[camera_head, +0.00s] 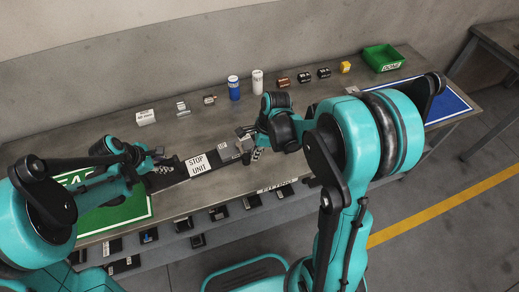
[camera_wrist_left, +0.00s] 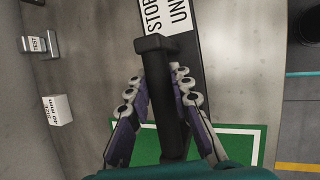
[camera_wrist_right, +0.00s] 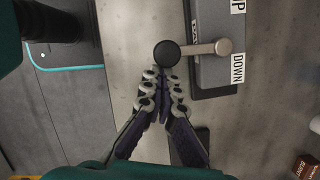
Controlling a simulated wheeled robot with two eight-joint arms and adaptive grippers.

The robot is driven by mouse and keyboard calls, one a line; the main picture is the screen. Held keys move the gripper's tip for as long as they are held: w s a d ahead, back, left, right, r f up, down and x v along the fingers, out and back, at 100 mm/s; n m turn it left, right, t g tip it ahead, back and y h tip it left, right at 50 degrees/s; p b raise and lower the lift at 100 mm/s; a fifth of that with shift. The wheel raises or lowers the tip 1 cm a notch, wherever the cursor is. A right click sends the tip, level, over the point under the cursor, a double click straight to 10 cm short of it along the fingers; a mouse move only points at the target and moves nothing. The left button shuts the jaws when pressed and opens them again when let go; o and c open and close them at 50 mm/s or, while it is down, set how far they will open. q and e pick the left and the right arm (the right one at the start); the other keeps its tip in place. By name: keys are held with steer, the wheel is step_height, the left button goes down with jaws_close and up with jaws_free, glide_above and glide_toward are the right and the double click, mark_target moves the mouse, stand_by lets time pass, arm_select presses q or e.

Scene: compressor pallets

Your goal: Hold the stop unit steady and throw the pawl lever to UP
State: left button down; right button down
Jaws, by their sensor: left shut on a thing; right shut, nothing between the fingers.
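The stop unit (camera_head: 197,164) is a dark bar with a white label on the bench. My left gripper (camera_head: 152,168) is shut around its black T-shaped handle (camera_wrist_left: 160,105), which stands between the fingers in the left wrist view. In the right wrist view the pawl lever (camera_wrist_right: 200,48) is a metal arm with a round black knob (camera_wrist_right: 166,54). It pivots on a grey block (camera_wrist_right: 211,70) between UP and DOWN labels and slants slightly toward the DOWN side. My right gripper (camera_wrist_right: 162,82) is shut and empty, its tips close to the knob; contact cannot be told.
A green mat (camera_head: 115,213) lies at the left and a blue mat (camera_head: 440,106) at the right. Cans and small blocks line the back of the bench, with a green bin (camera_head: 383,60) at back right. A shelf with dark parts runs below the front edge.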

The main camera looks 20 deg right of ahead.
steer(key=a+m, duration=0.2)
steer(key=m, duration=0.1)
steer(key=shift+s+a+t, duration=0.3)
steer(key=shift+a, duration=0.1)
steer(key=shift+a+m, duration=0.4)
steer(key=shift+a, duration=0.35)
steer(key=shift+h, duration=0.3)
steer(key=s+d, duration=0.2)
steer(key=d, duration=0.1)
steer(key=shift+s+d, duration=0.1)
steer(key=shift+s, duration=0.2)
steer(key=v, duration=1)
steer(key=shift+s, duration=0.15)
